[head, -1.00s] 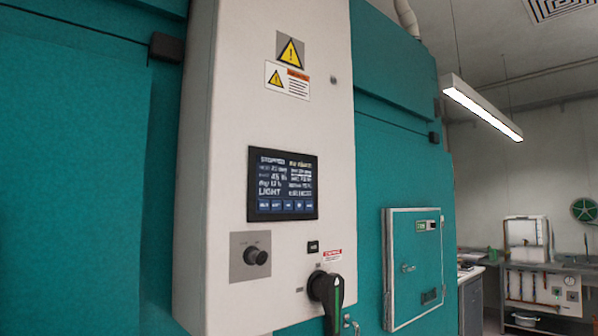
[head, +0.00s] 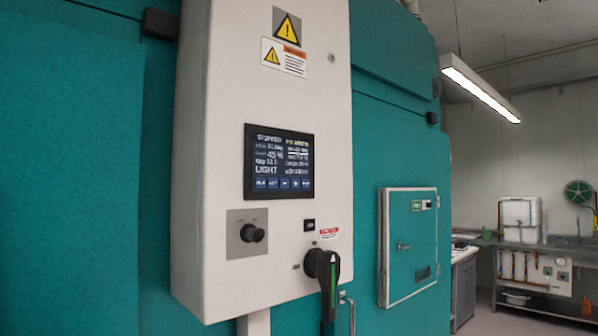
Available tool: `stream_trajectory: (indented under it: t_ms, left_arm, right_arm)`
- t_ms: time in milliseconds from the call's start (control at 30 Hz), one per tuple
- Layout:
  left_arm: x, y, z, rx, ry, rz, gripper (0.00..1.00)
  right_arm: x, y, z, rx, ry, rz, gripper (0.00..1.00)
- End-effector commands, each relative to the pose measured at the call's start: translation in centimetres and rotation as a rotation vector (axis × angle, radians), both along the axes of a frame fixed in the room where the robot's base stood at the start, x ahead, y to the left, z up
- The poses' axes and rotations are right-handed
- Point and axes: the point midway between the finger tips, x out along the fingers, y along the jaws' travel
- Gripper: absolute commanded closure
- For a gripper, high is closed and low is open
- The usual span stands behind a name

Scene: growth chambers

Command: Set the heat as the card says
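A white control panel (head: 225,110) is fixed to the teal chamber wall. Its dark touchscreen (head: 279,163) shows rows of text with "STOPPED" and "LIGHT" among them, and a row of buttons along the bottom; most of the small text is too blurred to read. A black knob (head: 252,233) sits on a grey plate below the screen. A large black rotary handle (head: 327,272) with a green mark points down at the lower right. A small black label or switch (head: 309,225) is above it. I see no card that I can make out. Neither gripper is in view.
A small teal hatch (head: 410,245) with a silver frame and latch is right of the panel. Further back stand a bench with a white tank (head: 520,220) and a green reel (head: 578,193). A lit lamp (head: 478,86) hangs overhead. Floor shows at lower right.

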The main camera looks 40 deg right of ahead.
Motion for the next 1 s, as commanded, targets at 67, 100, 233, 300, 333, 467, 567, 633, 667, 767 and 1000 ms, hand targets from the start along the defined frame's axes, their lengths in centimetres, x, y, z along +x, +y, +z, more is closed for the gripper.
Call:
stream_trajectory:
  t_ms: [67,100,233,300,333,467,567,633,667,767,1000]
  left_arm:
    - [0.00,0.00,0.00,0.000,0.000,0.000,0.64]
    - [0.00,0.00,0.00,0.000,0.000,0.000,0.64]
    - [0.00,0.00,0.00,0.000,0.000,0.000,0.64]
    - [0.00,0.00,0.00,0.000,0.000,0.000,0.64]
    - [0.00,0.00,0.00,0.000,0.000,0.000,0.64]
    - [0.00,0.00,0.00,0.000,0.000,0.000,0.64]
    - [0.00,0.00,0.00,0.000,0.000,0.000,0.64]
    - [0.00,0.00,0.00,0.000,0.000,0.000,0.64]
    - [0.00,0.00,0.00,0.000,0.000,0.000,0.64]
    - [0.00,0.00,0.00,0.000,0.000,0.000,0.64]
    - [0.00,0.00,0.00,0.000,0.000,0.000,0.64]
  right_arm:
    - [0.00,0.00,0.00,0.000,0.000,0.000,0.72]
    - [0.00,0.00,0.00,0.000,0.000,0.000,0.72]
    - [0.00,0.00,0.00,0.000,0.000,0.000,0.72]
    - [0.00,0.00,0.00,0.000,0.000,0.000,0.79]
    - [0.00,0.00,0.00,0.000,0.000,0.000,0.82]
    - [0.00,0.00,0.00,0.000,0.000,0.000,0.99]
    - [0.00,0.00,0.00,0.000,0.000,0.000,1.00]
    - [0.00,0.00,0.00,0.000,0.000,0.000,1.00]
    - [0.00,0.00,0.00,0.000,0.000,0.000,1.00]
    - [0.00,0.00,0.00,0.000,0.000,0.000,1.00]
    - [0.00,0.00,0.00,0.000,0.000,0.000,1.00]
